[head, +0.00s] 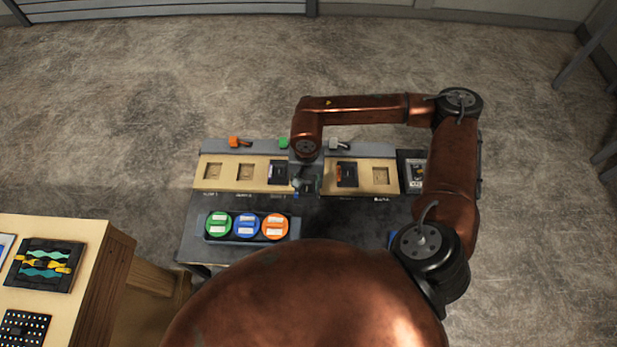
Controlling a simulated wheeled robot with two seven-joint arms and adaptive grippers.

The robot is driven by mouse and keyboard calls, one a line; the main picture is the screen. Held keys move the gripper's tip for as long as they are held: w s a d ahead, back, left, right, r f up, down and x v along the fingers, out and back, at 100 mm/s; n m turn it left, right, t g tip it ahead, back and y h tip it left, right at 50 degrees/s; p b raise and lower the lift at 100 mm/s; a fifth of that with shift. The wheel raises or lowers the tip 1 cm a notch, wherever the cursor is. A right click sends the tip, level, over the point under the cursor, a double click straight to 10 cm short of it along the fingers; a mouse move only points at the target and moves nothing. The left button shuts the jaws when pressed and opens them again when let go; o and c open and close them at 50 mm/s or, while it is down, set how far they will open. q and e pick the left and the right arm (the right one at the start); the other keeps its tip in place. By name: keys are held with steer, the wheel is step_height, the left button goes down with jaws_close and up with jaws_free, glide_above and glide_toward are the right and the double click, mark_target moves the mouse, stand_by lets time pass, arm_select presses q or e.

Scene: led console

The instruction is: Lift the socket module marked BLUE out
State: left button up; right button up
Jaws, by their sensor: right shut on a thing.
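My right gripper (306,186) is over the middle of the console's wooden panel, shut on what looks like a socket module. That module is mostly hidden by the gripper and wrist, and I cannot tell whether it is seated or raised. One dark module (278,173) sits in the slot just left of the gripper. Another dark module with orange on it (347,175) sits in a slot to the right. The labels below the slots are too small to read, so I cannot confirm which is marked BLUE. My left gripper is out of view.
A tray holds green (218,224), blue (246,225) and orange (275,226) round pieces in front of the panel. Orange (239,141), green (284,143) and pale (339,144) levers stand behind it. Empty slots (213,171) show at left. A wooden bench (98,255) stands at lower left.

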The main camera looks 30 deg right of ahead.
mark_target(307, 189)
steer(key=shift+s+a+r+p, duration=0.1)
steer(key=shift+r+p, duration=0.55)
steer(key=shift+r, duration=1.4)
